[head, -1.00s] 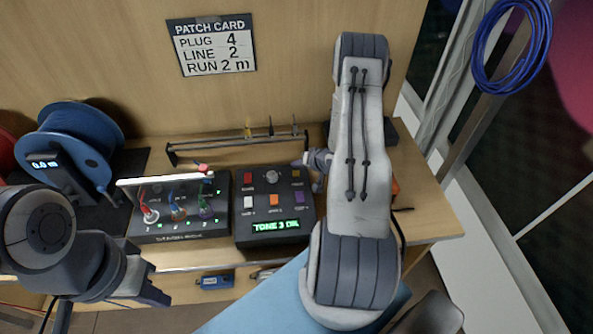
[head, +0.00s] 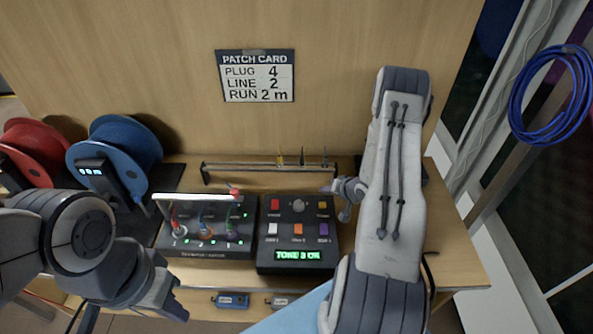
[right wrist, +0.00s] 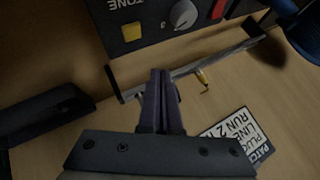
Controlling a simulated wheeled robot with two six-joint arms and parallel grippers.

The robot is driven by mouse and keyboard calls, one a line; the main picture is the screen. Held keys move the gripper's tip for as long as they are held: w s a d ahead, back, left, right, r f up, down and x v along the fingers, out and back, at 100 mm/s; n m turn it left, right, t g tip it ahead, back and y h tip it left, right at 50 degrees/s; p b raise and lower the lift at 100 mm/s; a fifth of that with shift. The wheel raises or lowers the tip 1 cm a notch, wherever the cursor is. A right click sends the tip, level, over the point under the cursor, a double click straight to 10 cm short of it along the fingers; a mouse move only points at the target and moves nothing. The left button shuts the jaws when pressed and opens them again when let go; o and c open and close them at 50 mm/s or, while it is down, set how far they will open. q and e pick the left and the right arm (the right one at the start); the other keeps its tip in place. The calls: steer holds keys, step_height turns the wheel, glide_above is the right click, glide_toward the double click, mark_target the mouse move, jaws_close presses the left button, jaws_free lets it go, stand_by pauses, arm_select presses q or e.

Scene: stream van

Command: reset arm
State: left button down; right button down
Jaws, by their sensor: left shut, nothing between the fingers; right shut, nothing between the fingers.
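My left gripper (head: 178,304) is at the lower left in the head view, in front of the bench's front edge. It is shut and empty. My right gripper (head: 346,208) is partly hidden by my right arm, beside the right edge of the tone box (head: 289,267). In the right wrist view its fingers (right wrist: 160,98) are shut together with nothing between them, near the rail of the tool rack (right wrist: 190,69). My right arm is bent over the right part of the bench and hides what lies under it.
A patch box (head: 195,247) with coloured plugs stands left of the tone box. The tool rack (head: 228,173) is behind them. Blue (head: 120,145) and red (head: 40,142) reels stand at left. A patch card (head: 255,96) hangs on the wall. A blue cable coil (head: 520,110) hangs at right.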

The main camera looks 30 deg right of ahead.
steer(key=shift+w+a+r, duration=0.15)
steer(key=shift+w+a, duration=0.1)
steer(key=w+a+r+n+g+b, duration=0.25)
steer(key=w+a+r+n, duration=0.2)
steer(key=a, duration=0.35)
steer(key=s+a+r+n+g+b, duration=0.1)
steer(key=s+a+r+n+b, duration=0.1)
steer(key=a+r, duration=0.35)
steer(key=s+a+r+n+g+b, duration=0.1)
steer(key=s+a+r, duration=0.15)
steer(key=a, duration=0.65)
steer(key=s+a+r+n+g+b, duration=0.1)
steer(key=s+a+n, duration=0.1)
steer(key=s+a, duration=0.3)
steer(key=s+a+r+n+g+b, duration=0.2)
steer(key=s+a+n, duration=0.1)
steer(key=s, duration=1)
steer(key=s+a+r+n+g+b, duration=0.1)
steer(key=s+a+r+n, duration=0.1)
steer(key=s+a, duration=0.4)
steer(key=s+n, duration=0.1)
steer(key=s, duration=0.2)
steer(key=shift+a+r+g, duration=0.2)
steer(key=shift+a+g, duration=0.15)
